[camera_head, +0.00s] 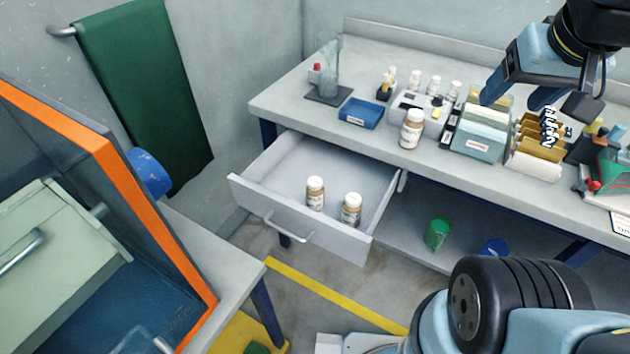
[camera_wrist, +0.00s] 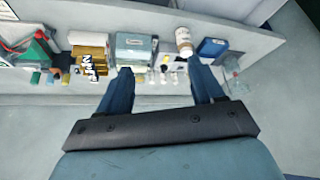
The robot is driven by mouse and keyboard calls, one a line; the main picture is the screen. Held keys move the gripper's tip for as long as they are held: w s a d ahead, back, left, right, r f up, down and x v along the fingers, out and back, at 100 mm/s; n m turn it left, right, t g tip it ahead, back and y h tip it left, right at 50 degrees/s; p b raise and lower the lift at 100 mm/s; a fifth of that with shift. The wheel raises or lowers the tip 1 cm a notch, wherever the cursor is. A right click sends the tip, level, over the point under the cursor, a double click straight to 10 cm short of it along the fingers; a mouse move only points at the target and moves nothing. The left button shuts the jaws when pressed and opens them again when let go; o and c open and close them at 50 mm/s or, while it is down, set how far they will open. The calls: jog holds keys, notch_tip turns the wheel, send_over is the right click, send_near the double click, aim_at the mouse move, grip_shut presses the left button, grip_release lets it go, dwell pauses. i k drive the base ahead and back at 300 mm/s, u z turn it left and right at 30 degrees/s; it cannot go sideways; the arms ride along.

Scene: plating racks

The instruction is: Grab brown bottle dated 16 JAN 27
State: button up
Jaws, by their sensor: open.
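Two brown bottles with white caps and pale labels stand upright in the open drawer (camera_head: 265,183), a left one (camera_head: 315,194) and a right one (camera_head: 351,210). A third brown bottle (camera_head: 411,130) stands on the bench top near its front edge; it also shows in the wrist view (camera_wrist: 184,41). The label dates are too small to read. My gripper (camera_head: 515,95) is open and empty above the right part of the bench, away from the bottles in the drawer. In the wrist view, my gripper (camera_wrist: 163,75) has its two blue fingers spread apart over the bench items.
A blue box (camera_head: 361,113), a clear cylinder (camera_head: 329,65), small white-capped bottles (camera_head: 415,79) and a file box (camera_head: 478,133) crowd the bench. A green cup (camera_head: 437,233) is on the lower shelf. An orange-edged cabinet (camera_head: 160,200) stands left. The drawer's left side is clear.

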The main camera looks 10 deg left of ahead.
aim_at(315, 188)
jog(key=z, duration=1.25)
jog(key=i, duration=0.15)
jog(key=u, duration=3.45)
jog(key=k, duration=1.5)
jog(key=z, duration=0.5)
jog(key=i, duration=1)
jog(key=z, duration=0.1)
